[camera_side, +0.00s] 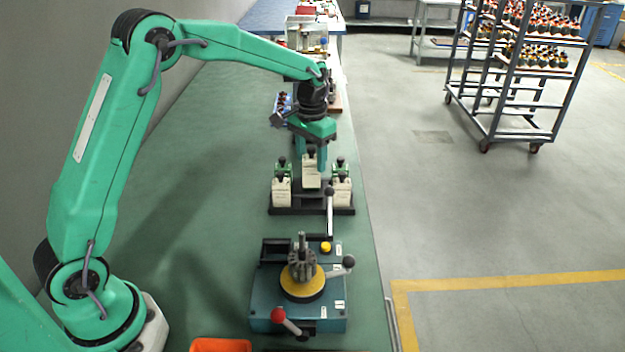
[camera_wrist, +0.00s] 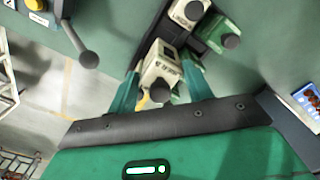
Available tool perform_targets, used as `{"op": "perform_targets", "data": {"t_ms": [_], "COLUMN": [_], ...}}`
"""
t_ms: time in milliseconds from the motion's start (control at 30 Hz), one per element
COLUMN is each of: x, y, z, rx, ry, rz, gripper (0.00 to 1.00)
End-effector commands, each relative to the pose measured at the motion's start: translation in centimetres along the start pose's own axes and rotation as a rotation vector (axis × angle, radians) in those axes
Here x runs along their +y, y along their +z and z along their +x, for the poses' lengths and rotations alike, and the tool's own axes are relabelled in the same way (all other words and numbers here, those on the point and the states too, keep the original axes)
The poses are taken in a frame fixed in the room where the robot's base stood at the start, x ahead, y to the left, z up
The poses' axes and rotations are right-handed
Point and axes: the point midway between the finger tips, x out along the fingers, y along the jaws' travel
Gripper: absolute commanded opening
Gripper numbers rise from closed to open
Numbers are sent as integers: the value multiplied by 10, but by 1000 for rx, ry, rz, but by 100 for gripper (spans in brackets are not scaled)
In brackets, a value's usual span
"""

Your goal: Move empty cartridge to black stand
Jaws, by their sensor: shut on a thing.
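My gripper (camera_side: 310,148) is over the black stand (camera_side: 311,209), fingers pointing down. In the wrist view, its two green fingers (camera_wrist: 160,84) are shut on a cream cartridge (camera_wrist: 164,62) with a black knob. In the side view this cartridge (camera_side: 311,178) is upright between the two sides of the stand. Its base is partly hidden, so I cannot tell whether it touches the stand. Whether it is empty does not show. Cream cartridges stand at the front left (camera_side: 281,192) and front right (camera_side: 342,192), with green ones behind.
A teal winding fixture (camera_side: 265,308) with a toothed armature (camera_side: 302,264), a red-knobbed lever and a grey-knobbed lever stands in front of the stand. An orange bin (camera_side: 220,345) is at the bottom edge. The green table (camera_side: 190,230) is clear to the left.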

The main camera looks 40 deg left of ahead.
Motion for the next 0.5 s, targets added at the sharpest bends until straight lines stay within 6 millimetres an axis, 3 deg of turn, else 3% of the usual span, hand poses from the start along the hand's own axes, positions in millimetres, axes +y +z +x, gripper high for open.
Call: {"op": "perform_targets", "data": {"t_ms": [500], "x": [0], "y": [0], "z": [18], "rx": [-1], "ry": [0], "rz": [0], "gripper": [25]}}
